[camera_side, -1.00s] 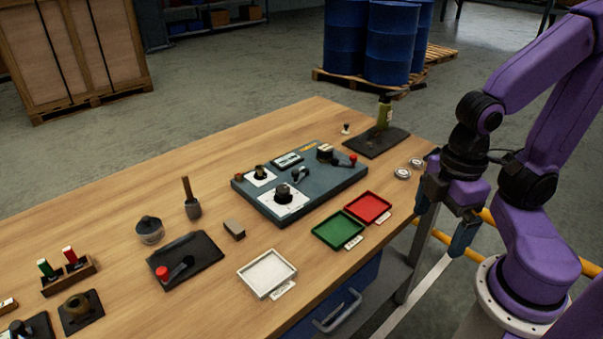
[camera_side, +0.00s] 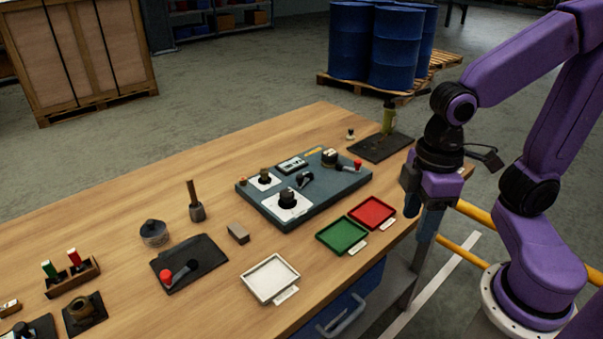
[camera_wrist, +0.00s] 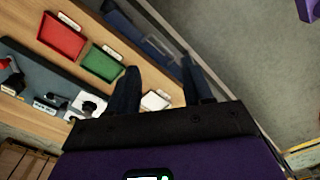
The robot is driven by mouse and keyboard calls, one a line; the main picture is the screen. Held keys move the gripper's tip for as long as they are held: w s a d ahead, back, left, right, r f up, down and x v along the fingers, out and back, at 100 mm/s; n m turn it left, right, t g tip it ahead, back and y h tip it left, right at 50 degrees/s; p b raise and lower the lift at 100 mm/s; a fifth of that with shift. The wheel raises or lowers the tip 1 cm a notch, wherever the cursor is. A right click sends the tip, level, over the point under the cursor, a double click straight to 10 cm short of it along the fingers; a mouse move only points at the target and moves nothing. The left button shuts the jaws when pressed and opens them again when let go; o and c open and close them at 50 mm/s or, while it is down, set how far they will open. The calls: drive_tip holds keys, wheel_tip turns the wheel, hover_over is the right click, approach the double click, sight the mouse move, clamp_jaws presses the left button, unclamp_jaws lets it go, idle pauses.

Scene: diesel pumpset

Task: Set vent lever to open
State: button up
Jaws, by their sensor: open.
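Two red-knobbed levers show in the side view, and I cannot read which is the vent lever. One lever (camera_side: 351,165) is at the right end of the blue-grey control panel (camera_side: 335,192), its arm pointing right. The other lever (camera_side: 178,273) lies on a black plate (camera_side: 205,250) at the left, its knob toward the left. The panel also carries black knobs and a small black handle (camera_side: 305,179). My gripper (camera_side: 419,215) points down by the table's right edge, apart from both levers. In the wrist view my gripper (camera_wrist: 160,65) has its fingers spread with nothing between them.
A red tray (camera_side: 371,212), a green tray (camera_side: 342,235) and a white tray (camera_side: 270,279) lie along the front edge. A grey block (camera_side: 238,233) sits left of the panel. Bare wood lies behind the panel.

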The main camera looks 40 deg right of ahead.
drive_tip(key=w+a+r+m, duration=0.2)
drive_tip(key=w, duration=0.4)
drive_tip(key=w+a+r+m, duration=0.1)
drive_tip(key=w+a+m, duration=0.15)
drive_tip(key=w, duration=0.45)
drive_tip(key=m, duration=1.1)
hover_over(300, 176)
drive_tip(key=shift+n, duration=0.25)
wheel_tip(300, 176, down, 17)
drive_tip(key=shift+r, duration=0.15)
clamp_jaws()
